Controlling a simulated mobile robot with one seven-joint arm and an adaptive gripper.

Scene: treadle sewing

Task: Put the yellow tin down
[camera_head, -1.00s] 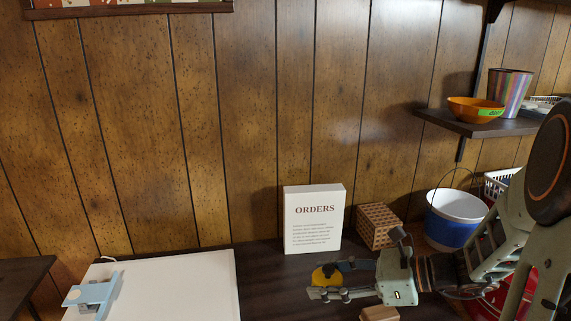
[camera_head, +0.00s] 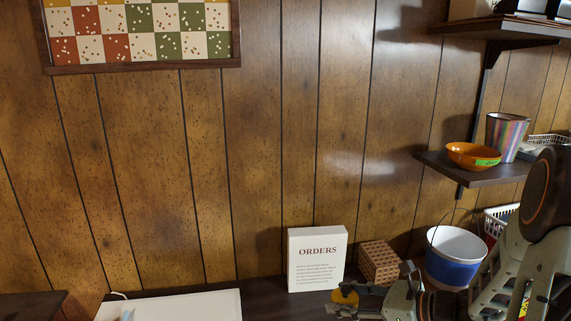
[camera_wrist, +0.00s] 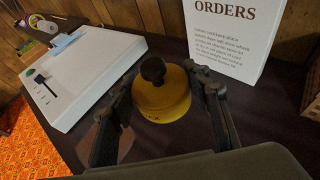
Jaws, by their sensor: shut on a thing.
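The yellow tin (camera_wrist: 162,98) is round, with a dark knob on top. In the wrist view it sits between the two dark fingers of my gripper (camera_wrist: 163,82), which is shut on it. In the head view the tin (camera_head: 345,296) shows low in the picture, in front of the white ORDERS sign, with my gripper (camera_head: 352,304) around it. It looks upright. The dark table top (camera_wrist: 250,105) lies beneath it; I cannot tell whether the tin's base touches it.
The ORDERS sign (camera_head: 317,262) stands close behind the tin. A perforated brown block (camera_head: 380,263) and a blue-and-white bucket (camera_head: 455,258) stand to the right. A white board (camera_wrist: 75,78) lies to the left. Dark table shows between board and sign.

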